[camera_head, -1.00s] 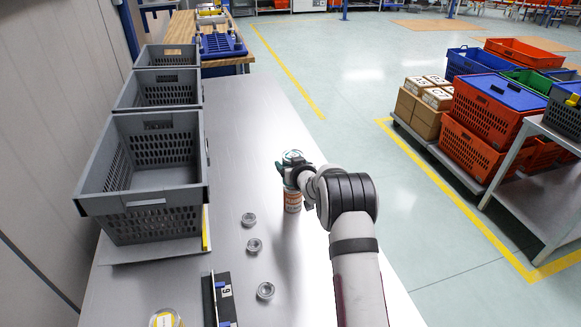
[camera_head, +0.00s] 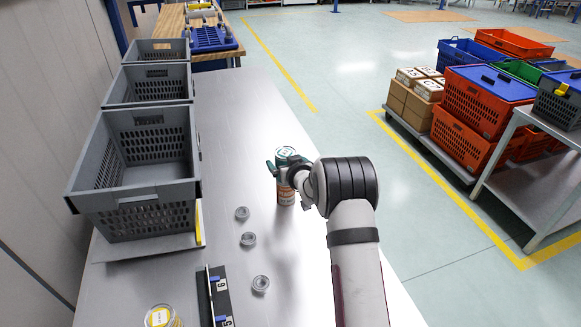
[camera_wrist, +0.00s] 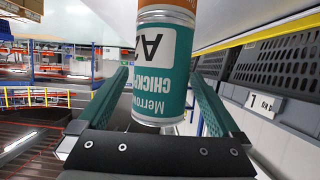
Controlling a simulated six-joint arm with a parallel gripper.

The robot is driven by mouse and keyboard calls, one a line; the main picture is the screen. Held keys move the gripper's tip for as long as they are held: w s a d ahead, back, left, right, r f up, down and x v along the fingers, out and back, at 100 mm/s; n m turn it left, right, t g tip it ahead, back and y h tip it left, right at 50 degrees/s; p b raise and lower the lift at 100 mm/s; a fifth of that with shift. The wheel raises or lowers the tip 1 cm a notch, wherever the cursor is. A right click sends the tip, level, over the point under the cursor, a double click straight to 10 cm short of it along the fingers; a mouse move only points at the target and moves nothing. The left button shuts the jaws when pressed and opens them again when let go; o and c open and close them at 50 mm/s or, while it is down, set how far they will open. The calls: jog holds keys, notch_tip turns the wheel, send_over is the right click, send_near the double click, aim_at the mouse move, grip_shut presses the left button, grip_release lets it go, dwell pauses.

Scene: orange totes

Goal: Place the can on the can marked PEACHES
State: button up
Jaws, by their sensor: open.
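In the head view the teal can (camera_head: 287,154) sits upright on top of this can (camera_head: 286,194), which has a white and orange-red label and stands on the metal table. Its word is too small to read for certain. My gripper (camera_head: 284,168) is open around the teal can, one finger on each side. My wrist partly hides both cans.
Grey crates (camera_head: 158,190) line the table's left side. Several grey rings (camera_head: 248,239) lie left of the cans. A yellow-labelled can (camera_head: 162,317) and a dark numbered rail (camera_head: 217,295) are at the front. The table (camera_head: 240,110) beyond the stack is clear.

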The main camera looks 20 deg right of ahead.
jog(key=s+a+r+m+g+h, duration=0.1)
jog(key=s+r+g, duration=0.25)
jog(key=s, duration=0.75)
jog(key=s+a+r+m+g, duration=0.2)
jog(key=s+r, duration=0.2)
jog(key=s, duration=0.6)
jog(key=s+a+m+g+y, duration=0.1)
jog(key=s+a+g, duration=0.1)
jog(key=s, duration=0.8)
jog(key=s+a+r+g+y, duration=0.1)
jog(key=s+a+g, duration=0.2)
jog(key=s, duration=0.8)
jog(key=s+a+m+g, duration=0.1)
jog(key=s+a+g, duration=0.2)
jog(key=s+a, duration=0.3)
jog(key=s, duration=0.4)
jog(key=shift+s+r+m+y, duration=0.2)
jog(key=shift+m+y, duration=0.1)
jog(key=shift+y, duration=0.1)
